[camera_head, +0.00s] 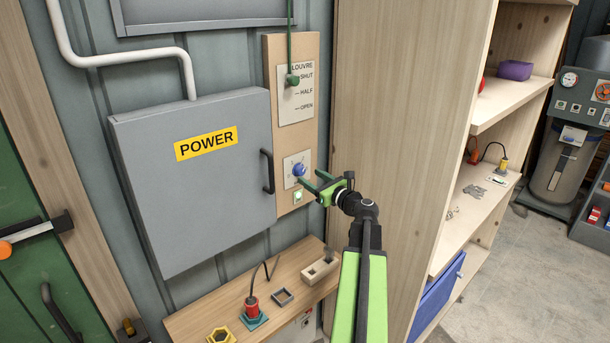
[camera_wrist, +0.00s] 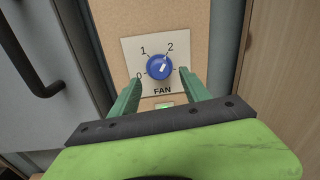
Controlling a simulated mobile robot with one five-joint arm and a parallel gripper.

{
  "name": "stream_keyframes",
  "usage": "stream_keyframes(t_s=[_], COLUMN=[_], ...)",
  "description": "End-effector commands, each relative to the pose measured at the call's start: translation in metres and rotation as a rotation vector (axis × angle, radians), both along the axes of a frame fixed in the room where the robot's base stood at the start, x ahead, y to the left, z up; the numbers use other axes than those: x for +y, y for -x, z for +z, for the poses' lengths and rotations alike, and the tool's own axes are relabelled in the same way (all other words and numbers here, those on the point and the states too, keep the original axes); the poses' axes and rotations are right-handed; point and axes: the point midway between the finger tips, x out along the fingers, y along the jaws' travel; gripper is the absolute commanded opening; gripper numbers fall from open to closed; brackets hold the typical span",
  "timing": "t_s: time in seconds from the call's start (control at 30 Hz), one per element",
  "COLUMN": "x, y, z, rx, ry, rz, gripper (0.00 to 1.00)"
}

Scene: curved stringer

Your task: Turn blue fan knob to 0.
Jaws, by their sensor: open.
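The blue fan knob (camera_wrist: 159,67) sits on a pale plate (camera_wrist: 187,48) marked FAN, with 0 at lower left, 1 at upper left and 2 at upper right. A white mark on the knob seems to point up and slightly right, towards 2. In the head view the knob (camera_head: 299,169) is on the wooden panel right of the POWER box. My gripper (camera_wrist: 161,80) is open, its green fingers at the lower left and lower right of the knob. In the head view my gripper (camera_head: 312,178) is just right of the knob. Contact cannot be told.
A lit green button (camera_wrist: 164,105) is below the knob. The grey POWER box (camera_head: 195,180) with a black handle stands out to the left. A tall wooden shelf side (camera_head: 390,110) is close on the right. A green louvre pull (camera_head: 292,79) hangs above, and a small bench (camera_head: 200,312) is below.

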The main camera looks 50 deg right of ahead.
Motion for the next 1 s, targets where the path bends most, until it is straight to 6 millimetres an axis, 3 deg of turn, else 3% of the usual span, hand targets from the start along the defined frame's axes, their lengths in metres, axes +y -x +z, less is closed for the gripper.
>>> stream_keyframes(t_s=[0.03,0.2,0.57,1.0], x=[-0.003,-0.005,-0.006,-0.006], y=[-0.013,-0.037,-0.043,-0.043], z=[0.000,0.000,0.000,0.000], rx=[0.000,0.000,0.000,0.000], ry=[0.000,0.000,0.001,0.001], rz=[0.004,0.002,0.000,0.000], gripper=[0.55,0.55,0.55,0.00])
